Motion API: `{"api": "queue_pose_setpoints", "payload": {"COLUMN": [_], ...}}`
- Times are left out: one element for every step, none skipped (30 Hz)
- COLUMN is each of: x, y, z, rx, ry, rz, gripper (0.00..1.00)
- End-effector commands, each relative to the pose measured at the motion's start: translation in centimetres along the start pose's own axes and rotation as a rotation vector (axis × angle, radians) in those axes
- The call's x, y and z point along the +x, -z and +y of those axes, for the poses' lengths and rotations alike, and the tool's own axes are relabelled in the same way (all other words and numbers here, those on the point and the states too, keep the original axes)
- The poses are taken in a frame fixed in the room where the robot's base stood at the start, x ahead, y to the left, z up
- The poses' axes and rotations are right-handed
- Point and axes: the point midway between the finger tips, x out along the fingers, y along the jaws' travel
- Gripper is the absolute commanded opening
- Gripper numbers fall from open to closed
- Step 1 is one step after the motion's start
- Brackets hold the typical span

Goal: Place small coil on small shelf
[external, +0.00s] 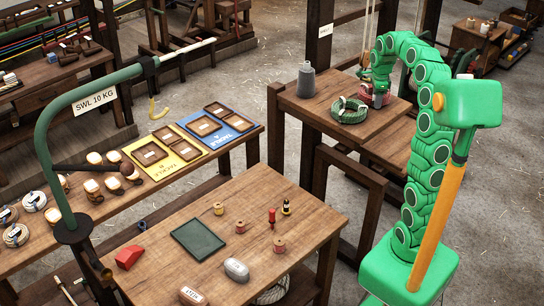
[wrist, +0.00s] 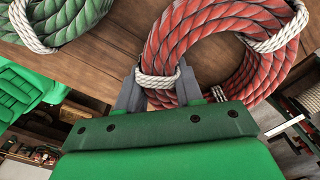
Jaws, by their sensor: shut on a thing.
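A red rope coil with pale bindings (wrist: 190,40) fills the upper middle of the wrist view. My gripper (wrist: 158,82) is shut on it, with a finger on each side of a white-bound part of the ring. In the external view my gripper (external: 373,82) is at the red coil (external: 366,98), partly hiding it, over the right part of a brown wooden stand (external: 305,103). I cannot tell whether the coil touches the wood. A green coil (external: 349,110) lies just left of it and also shows in the wrist view (wrist: 60,18). I cannot tell for certain which surface is the small shelf.
A lower wooden surface (external: 392,152) lies on the stand's right side. Upright posts rise behind it, one with a small white sign (external: 326,30). A workbench (external: 170,275) with small items stands in front.

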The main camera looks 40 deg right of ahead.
Motion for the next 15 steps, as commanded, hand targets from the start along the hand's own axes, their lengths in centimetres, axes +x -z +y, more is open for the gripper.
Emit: {"api": "queue_pose_setpoints", "payload": {"x": [-0.07, -0.09, -0.11, -0.1, -0.1, -0.07, -0.01, 0.06, 0.08, 0.07, 0.06, 0.06, 0.06, 0.06, 0.06], "y": [0.0, 0.01, 0.01, 0.01, 0.01, 0.02, 0.02, 0.02, 0.01, 0.01, 0.01, 0.01, 0.01, 0.01, 0.01], "z": [-0.03, -0.03, -0.03, -0.03, -0.03, -0.03, -0.03, -0.03, -0.05, -0.05, -0.05, -0.04, -0.04, -0.03, -0.03], "rx": [0.0, 0.0, 0.001, 0.001, 0.001, 0.001, 0.001, 0.001, 0.001, 0.001, 0.001, 0.001, 0.001, 0.001, 0.001], "ry": [0.002, 0.002, 0.002, 0.002, 0.002, 0.002, 0.002, 0.002, 0.002, 0.002, 0.002, 0.002, 0.002, 0.002, 0.002], "rz": [0.0, 0.0, 0.0, 0.0, 0.0, 0.0, 0.0, 0.0, 0.0, 0.0, 0.0, 0.0, 0.0, 0.0, 0.0], "gripper": [0.0, 0.0, 0.0, 0.0, 0.0, 0.0, 0.0, 0.0, 0.39, 0.43, 0.48, 0.54, 0.59, 0.61, 0.61]}}
